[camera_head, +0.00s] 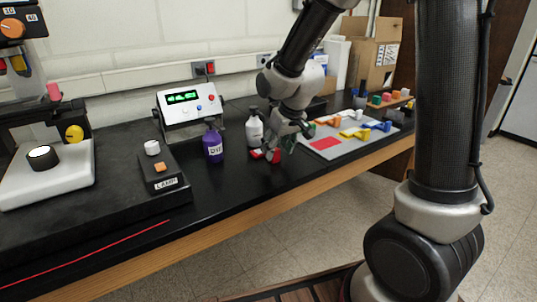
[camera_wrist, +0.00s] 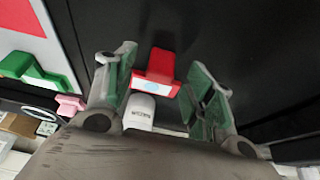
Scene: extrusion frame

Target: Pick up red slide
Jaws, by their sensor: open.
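The red slide (camera_wrist: 155,68) is a small red block with a raised tab and a white label. In the wrist view it lies on the black bench between the fingers of my gripper (camera_wrist: 162,80). The fingers, with green pads, stand apart on either side, and I see a gap on each side. In the head view the red slide (camera_head: 274,156) shows as red bits, partly hidden by my gripper (camera_head: 273,150), low over the bench. A white bottle (camera_wrist: 140,112) also shows between the fingers, nearer the palm.
The white bottle (camera_head: 254,130) and a purple bottle (camera_head: 213,146) stand just left of my gripper. A grey mat (camera_head: 349,152) with a red patch and coloured slides lies to the right. A green piece (camera_wrist: 40,75) and a pink piece (camera_wrist: 70,105) are left in the wrist view.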

